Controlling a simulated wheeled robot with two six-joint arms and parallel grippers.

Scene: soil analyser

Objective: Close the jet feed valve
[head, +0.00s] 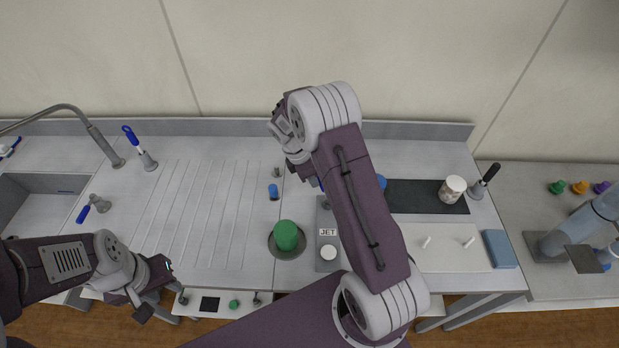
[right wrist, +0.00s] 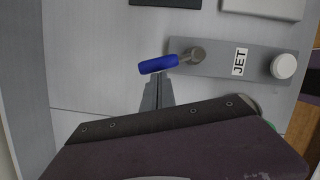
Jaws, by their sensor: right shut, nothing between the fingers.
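The jet feed valve shows in the right wrist view as a blue lever handle (right wrist: 158,64) on a metal stem (right wrist: 193,55). The stem stands at one end of a grey panel labelled JET (right wrist: 238,62). The handle points away from the label, roughly along the panel with a slight tilt. My right gripper (right wrist: 157,82) is shut and empty, its tips close beside the handle; I cannot tell whether they touch. In the head view my right arm hides most of the valve and that gripper. My left gripper (head: 156,289) looks open and empty at the bench's front left.
A white round knob (head: 328,252) sits on the JET panel. Left of it is a green cylinder (head: 286,235) on a round dish. A small blue-topped item (head: 273,191) stands behind. A white cup (head: 452,189) is on a dark mat (head: 412,197). The ribbed drainer (head: 205,210) is clear.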

